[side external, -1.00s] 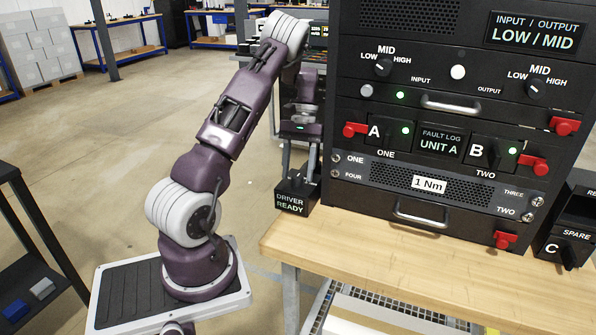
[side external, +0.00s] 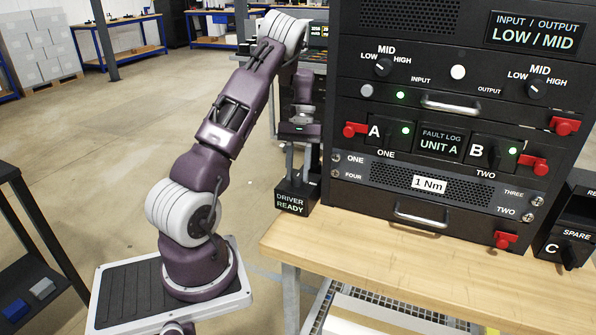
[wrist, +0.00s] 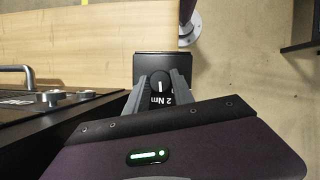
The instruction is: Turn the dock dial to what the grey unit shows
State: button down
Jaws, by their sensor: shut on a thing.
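The grey unit (side external: 381,178) in the rack shows "1 Nm" on a white label. The dock (side external: 291,203) is a black box on the left of the bench, its front reading "DRIVER READY". My gripper (side external: 298,176) reaches down onto the dock's top. In the wrist view my gripper (wrist: 159,89) is shut on the dock dial (wrist: 160,80), a black round knob with a white line running up and down in the picture. A "2 Nm" marking shows just below the knob, between the fingers. Other dial markings are hidden by the fingers and gripper body.
The black rack (side external: 345,100) stands close to the right of my gripper, with red latches and a handle (side external: 420,214) jutting out. A spare unit (side external: 566,250) stands at the right. The wooden bench top (side external: 400,245) is clear in front.

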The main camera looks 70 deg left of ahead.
jog(key=n+t, duration=0.1)
jog(key=n, duration=0.1)
jog(key=n+t, duration=0.1)
jog(key=n, duration=0.2)
jog(key=shift+s+h, duration=0.1)
jog(key=shift+h, duration=0.2)
jog(key=n+t, duration=0.1)
jog(key=n, duration=0.1)
jog(key=n+t, duration=0.1)
jog(key=n, duration=0.2)
jog(key=shift+s+n, duration=0.15)
jog(key=shift+n, duration=0.15)
jog(key=c, duration=1.1)
grip_release()
jog(key=shift+r, duration=0.1)
jog(key=v, duration=0.7)
jog(key=shift+s+d, duration=0.1)
